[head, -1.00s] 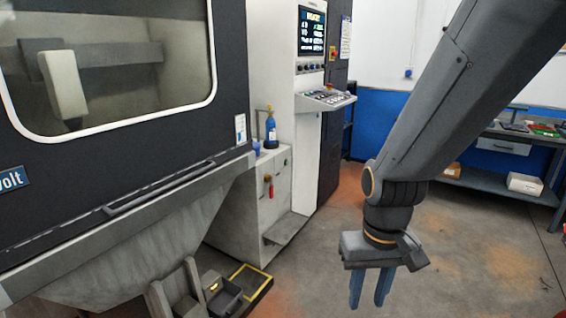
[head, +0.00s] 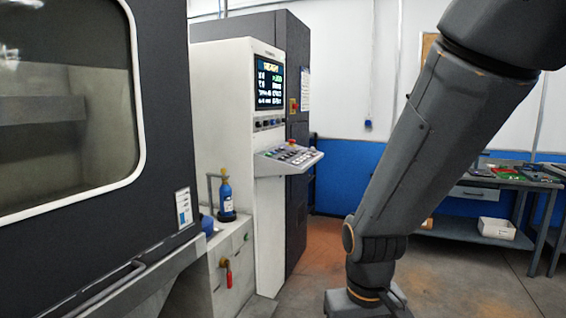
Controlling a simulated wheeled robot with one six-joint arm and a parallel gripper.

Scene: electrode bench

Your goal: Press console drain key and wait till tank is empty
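The console (head: 240,120) is a tall white cabinet in the middle left of the head view. Its screen (head: 270,86) is lit with several lines of text too small to read. Below it a sloped key panel (head: 288,159) sticks out, with several small keys and a red button. I cannot tell which key is the drain key. The machine with the tank stands at the left; its window (head: 65,110) shows a dim grey inside, and no liquid level can be made out. My arm hangs at the right, apart from the console, and my gripper's fingers are below the picture edge.
A blue bottle (head: 226,197) stands on a ledge beside the console, above a red-handled valve (head: 226,270). A workbench (head: 505,183) with a white box (head: 496,228) on its lower shelf is at the back right. Open floor lies between console and bench.

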